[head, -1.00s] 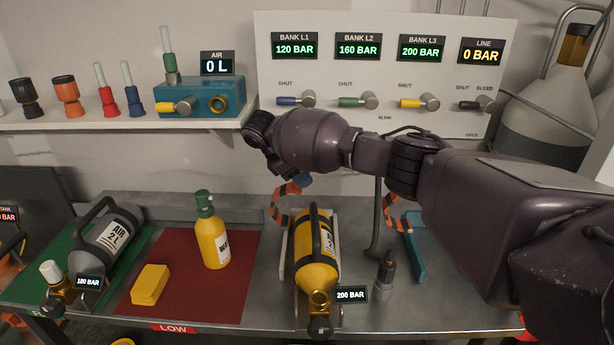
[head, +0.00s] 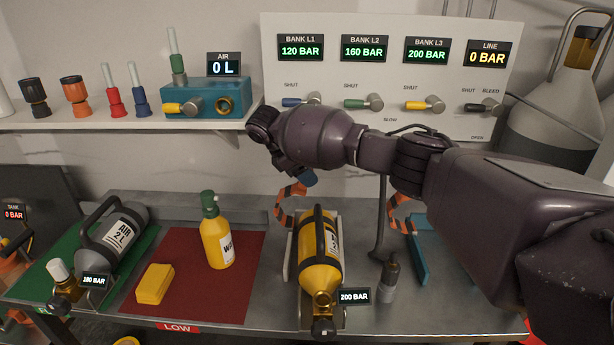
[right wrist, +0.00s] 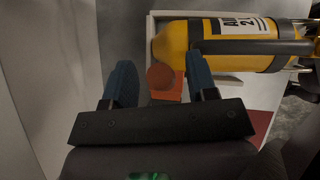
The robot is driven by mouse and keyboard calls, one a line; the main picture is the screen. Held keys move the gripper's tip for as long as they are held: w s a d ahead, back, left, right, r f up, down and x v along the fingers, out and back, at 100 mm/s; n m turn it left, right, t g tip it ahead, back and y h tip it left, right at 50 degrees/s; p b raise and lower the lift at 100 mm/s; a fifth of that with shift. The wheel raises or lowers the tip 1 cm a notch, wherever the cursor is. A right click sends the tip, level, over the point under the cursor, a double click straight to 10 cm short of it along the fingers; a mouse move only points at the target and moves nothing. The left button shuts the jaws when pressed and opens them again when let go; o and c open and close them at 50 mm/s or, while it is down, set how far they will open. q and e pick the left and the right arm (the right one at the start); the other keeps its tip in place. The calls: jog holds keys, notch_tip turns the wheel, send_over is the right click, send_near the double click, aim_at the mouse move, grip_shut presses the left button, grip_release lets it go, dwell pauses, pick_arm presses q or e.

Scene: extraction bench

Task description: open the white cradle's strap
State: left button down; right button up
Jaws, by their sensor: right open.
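The white cradle (head: 289,262) stands on the bench and holds a yellow cylinder (head: 312,272) with a black handle along its top. The cradle's orange-and-black striped strap (head: 281,207) curves up at the cradle's far left side; I see no part of it crossing the cylinder. My right gripper (head: 308,178) is over the strap's upper end. In the right wrist view, my right gripper (right wrist: 160,70) is open, with an orange piece (right wrist: 168,90) between or below its two blue fingers. I cannot tell whether they touch. The cylinder (right wrist: 225,45) lies beyond them. My left gripper is out of view.
A teal cradle (head: 417,260) with a similar striped strap (head: 398,208) stands to the right. A dark-topped small bottle (head: 389,275) is between. A red mat (head: 195,295) carries a yellow bottle (head: 217,240) and a sponge (head: 154,284). A valve panel (head: 385,70) is behind.

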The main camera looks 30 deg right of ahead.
notch_tip(320, 180, up, 18)
jog(key=p, duration=0.6)
jog(key=shift+r, duration=0.25)
